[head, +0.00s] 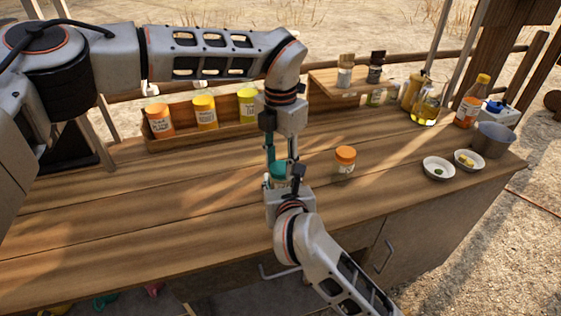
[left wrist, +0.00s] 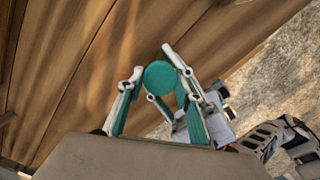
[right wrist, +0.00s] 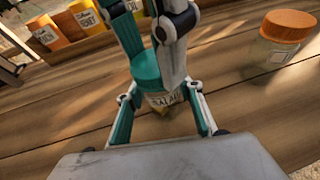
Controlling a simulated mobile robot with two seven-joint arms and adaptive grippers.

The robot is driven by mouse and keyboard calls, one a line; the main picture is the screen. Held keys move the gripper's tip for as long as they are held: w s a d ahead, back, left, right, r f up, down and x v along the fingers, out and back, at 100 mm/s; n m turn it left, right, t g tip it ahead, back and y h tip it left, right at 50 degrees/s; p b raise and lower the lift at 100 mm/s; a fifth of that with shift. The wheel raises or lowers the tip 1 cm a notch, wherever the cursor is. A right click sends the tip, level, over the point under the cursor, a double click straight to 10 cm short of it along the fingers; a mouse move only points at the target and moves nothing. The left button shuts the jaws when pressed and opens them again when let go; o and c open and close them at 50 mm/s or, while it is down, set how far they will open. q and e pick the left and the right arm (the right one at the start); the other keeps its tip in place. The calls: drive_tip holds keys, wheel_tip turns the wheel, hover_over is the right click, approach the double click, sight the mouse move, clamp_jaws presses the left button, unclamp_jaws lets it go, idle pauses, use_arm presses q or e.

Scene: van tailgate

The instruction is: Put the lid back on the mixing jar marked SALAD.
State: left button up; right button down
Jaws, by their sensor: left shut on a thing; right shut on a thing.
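The SALAD jar (right wrist: 163,99) stands upright on the wooden counter, its label partly showing in the right wrist view. A teal lid (right wrist: 146,68) is at its top; it also shows in the left wrist view (left wrist: 160,77) and in the head view (head: 278,169). My left gripper (head: 281,163) points straight down from above, shut on the lid. My right gripper (head: 281,184) reaches in from the counter's front and is shut on the jar body. The fingers hide much of the rim, so I cannot tell whether the lid is seated or just above it.
An orange-lidded jar (head: 344,160) stands close to the right of the grippers. A wooden rack (head: 180,143) with several coloured jars is behind. Two white bowls (head: 438,169), a metal pot (head: 491,139) and bottles stand at the right. The left counter is clear.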

use_arm(q)
drive_tip(key=m, duration=1.5)
drive_tip(key=shift+f, duration=0.1)
drive_tip(key=o, duration=1.3)
wheel_tip(320, 180, up, 12)
drive_tip(key=shift+r, duration=0.1)
